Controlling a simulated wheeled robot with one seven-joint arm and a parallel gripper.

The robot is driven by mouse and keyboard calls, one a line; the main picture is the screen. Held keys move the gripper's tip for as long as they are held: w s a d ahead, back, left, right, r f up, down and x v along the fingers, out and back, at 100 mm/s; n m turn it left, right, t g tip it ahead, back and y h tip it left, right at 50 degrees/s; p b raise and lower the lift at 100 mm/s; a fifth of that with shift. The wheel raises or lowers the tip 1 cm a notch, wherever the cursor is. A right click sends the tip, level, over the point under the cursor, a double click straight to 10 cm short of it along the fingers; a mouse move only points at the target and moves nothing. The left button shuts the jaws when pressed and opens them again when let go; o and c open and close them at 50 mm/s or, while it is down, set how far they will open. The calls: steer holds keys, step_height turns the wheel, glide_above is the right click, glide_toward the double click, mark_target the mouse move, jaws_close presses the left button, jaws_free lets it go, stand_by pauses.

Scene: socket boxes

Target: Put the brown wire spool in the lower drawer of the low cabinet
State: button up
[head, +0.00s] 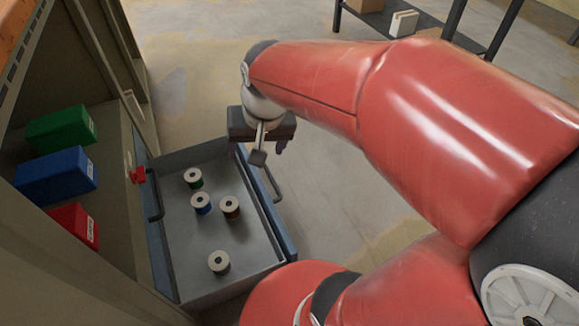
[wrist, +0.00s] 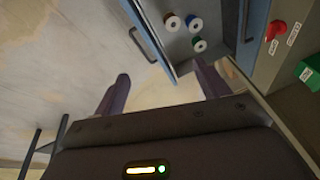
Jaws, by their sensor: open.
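The brown wire spool (head: 230,206) stands upright in the pulled-out drawer (head: 180,254) of the low cabinet. It is beside a blue spool (head: 201,203), and a green spool (head: 193,178) stands farther back. This drawer appears to be the lower one, as a second blue front with a handle (head: 155,195) stands shut behind it. My gripper (head: 260,150) is open and empty, near the drawer's far outer corner. In the wrist view, the brown spool (wrist: 172,23) shows beyond my gripper's spread fingers (wrist: 163,86), clear of them.
A pale-ended spool (head: 219,262) stands nearer in the drawer. Green (head: 62,126), blue (head: 56,176) and red (head: 74,225) boxes sit on the shelf at left. A red knob (head: 138,175) is on the cabinet. The floor beyond the drawer is clear; a dark rack stands farther back.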

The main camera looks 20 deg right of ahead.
steer(key=s+d+r+n+t+h, duration=0.1)
steer(key=s+d+r+n+t, duration=0.1)
steer(key=s, duration=0.8)
steer(key=shift+d+r+n, duration=0.2)
steer(key=shift+r+n, duration=0.2)
steer(key=shift+s, duration=0.1)
